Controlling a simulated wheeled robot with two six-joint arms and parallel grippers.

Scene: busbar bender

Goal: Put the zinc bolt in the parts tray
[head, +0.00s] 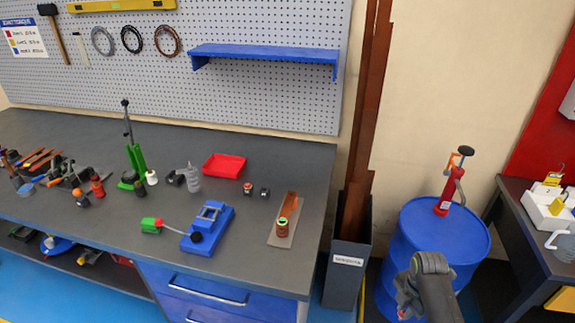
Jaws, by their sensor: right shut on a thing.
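The red parts tray (224,166) lies on the grey workbench towards the back and looks empty. My right gripper (404,302) is low at the right, in front of the blue drum and well away from the tray. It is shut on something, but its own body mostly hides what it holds. I cannot make out the zinc bolt anywhere for certain. My left gripper is not in view.
The bench (100,235) holds a blue bender (208,228), a green press (136,160), a grey bottle (193,180) and a plate with a copper piece (287,218). A bin of copper bars (347,258) and the blue drum (443,235) stand right of it.

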